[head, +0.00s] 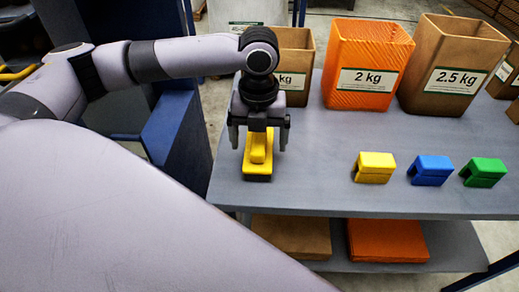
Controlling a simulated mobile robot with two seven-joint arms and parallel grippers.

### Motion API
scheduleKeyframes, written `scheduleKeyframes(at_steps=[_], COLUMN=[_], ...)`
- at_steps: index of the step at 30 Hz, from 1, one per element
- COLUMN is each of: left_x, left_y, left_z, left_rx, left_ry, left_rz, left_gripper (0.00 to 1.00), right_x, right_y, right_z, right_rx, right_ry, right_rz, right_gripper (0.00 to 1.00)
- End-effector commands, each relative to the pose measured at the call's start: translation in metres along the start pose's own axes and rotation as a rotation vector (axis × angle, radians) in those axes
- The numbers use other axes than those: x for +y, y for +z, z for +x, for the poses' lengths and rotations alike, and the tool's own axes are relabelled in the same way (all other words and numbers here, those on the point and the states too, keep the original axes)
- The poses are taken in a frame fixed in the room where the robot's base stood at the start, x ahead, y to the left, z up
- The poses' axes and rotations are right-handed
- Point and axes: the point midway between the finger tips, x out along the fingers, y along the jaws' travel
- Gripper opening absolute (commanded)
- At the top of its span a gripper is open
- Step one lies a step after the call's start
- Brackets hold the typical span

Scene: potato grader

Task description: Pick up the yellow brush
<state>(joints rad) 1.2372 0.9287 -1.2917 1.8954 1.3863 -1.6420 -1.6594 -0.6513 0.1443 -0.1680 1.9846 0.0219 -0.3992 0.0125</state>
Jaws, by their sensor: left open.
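The yellow brush (257,155) lies on the grey table (322,182) near its left end, with a dark part at its front lower edge. My left gripper (259,140) is directly above and around it, pointing down. Its two fingers are spread, one on each side of the brush. I cannot tell whether the fingers touch it. The gripper's body hides the far end of the brush. My right gripper is not in view.
Several paper bags stand along the table's back, including an orange 2 kg bag (367,65) and a brown 2.5 kg bag (452,65). A yellow block (374,167), a blue block (431,170) and a green block (483,172) sit front right. Folded bags lie on the lower shelf.

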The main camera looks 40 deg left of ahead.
Motion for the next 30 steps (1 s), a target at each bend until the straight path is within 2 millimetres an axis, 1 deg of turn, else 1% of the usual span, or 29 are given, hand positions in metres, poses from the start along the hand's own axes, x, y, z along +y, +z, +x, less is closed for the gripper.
scheduleKeyframes(at_steps=[1,3,10,11,12,14,15,17,26,30], left_x=[0.0,0.0,0.0,0.0,0.0,0.0,0.0,0.0,0.0,-0.001], left_y=[0.0,0.0,0.0,0.0,0.0,0.0,0.0,0.0,0.0,0.0], left_z=[0.007,0.012,0.013,0.013,0.013,0.013,0.013,0.013,0.011,0.002], left_rx=[0.001,0.0,0.0,0.0,0.0,0.0,0.0,0.0,-0.002,-0.003], left_ry=[0.002,0.0,0.0,0.0,-0.001,-0.001,0.0,0.0,-0.002,-0.002], left_rz=[0.0,0.0,0.0,0.0,0.0,0.0,0.0,0.0,0.0,0.0], left_gripper=[0.94,0.94,0.94,0.9,0.77,0.58,0.45,0.27,0.27,0.27], right_x=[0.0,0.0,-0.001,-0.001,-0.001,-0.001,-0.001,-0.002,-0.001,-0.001], right_y=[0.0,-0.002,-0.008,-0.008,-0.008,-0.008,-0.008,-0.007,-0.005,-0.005], right_z=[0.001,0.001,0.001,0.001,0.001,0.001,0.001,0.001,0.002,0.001], right_rx=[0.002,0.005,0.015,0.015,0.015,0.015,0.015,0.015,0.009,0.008], right_ry=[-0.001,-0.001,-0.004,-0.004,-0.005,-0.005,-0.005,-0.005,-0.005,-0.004], right_rz=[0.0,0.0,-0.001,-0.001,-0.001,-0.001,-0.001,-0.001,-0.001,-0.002], right_gripper=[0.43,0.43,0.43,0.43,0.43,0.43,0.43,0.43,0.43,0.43])
